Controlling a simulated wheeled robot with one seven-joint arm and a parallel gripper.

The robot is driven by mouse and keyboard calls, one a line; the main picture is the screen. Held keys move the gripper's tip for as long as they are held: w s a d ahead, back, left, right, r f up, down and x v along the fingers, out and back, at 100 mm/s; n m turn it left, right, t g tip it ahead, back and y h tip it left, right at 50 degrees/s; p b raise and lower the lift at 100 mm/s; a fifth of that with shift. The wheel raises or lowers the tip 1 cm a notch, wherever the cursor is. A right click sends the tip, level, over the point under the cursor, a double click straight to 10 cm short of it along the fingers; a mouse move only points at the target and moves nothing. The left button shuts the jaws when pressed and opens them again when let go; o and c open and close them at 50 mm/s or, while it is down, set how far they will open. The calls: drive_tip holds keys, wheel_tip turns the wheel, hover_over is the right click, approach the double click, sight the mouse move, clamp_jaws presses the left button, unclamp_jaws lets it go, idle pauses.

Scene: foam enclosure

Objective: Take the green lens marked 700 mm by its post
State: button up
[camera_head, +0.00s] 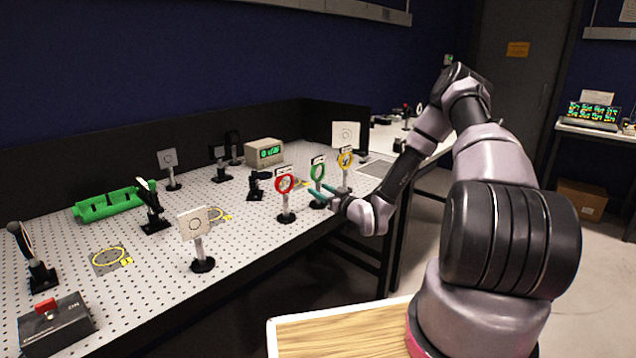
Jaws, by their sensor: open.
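The green lens (318,173) is a green ring on a post with a dark round base, standing on the perforated table (130,220) near its front edge. A small label sits above the ring, too small to read. My gripper (328,193) is at the height of its post, coming from the right, with its greenish fingers open. The fingers overlap the post in the picture. I cannot tell whether the post is between them or touched. The red lens (285,184) stands just left of it and the yellow lens (345,160) just right and behind.
A white square target (345,135) stands behind the yellow lens. A box with a green display (264,152) is farther back. A white card on a post (194,223), a green holder (107,204) and a red-button box (56,322) are left.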

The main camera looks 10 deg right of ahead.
sight(313, 183)
drive_tip(key=x, duration=0.5)
drive_tip(key=shift+w+d+r, duration=0.1)
drive_tip(key=shift+w+r, duration=0.05)
drive_tip(key=shift+w, duration=0.25)
clamp_jaws()
idle(1.1)
